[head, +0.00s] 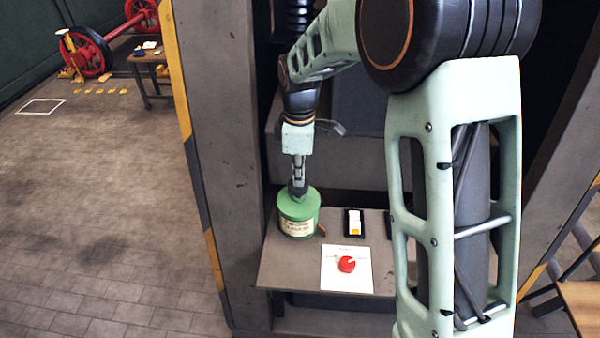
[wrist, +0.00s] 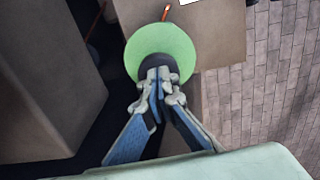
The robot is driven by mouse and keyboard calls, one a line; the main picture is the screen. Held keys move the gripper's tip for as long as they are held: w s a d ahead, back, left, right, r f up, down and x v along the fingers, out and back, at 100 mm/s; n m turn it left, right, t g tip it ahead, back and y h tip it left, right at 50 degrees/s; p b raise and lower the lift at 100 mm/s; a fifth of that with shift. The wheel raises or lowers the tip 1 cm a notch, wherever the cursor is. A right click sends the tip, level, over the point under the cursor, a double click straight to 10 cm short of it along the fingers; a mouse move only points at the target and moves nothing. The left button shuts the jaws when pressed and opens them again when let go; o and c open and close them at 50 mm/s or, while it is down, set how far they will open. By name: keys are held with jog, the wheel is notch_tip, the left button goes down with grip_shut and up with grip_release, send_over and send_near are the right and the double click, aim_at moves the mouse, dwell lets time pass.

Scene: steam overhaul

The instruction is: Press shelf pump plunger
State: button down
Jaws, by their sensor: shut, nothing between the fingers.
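The shelf pump is a green round can (head: 298,214) with a pale label, standing upright on the left part of a grey shelf (head: 290,262). In the wrist view its round green top (wrist: 170,46) shows beyond my fingers. A dark plunger knob (wrist: 158,64) sits at the top of the can, partly hidden by the fingertips. My gripper (head: 298,182) points down over the middle of the can, its fingertips at the knob. It also shows in the wrist view (wrist: 160,80), with the fingers shut and nothing held between them. I cannot tell how far down the plunger is.
A red knob-like part (head: 347,264) lies on a white sheet (head: 334,280) right of the can. A black tray with a white and yellow item (head: 354,222) is behind it. A grey pillar (head: 222,130) bounds the shelf's left. Open floor (head: 100,210) lies further left.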

notch_tip(320, 180, up, 13)
jog(key=shift+s+p, duration=0.2)
jog(key=shift+p, duration=0.1)
jog(key=shift+w+d+f, duration=0.1)
jog(key=shift+f, duration=0.05)
dwell(1.3)
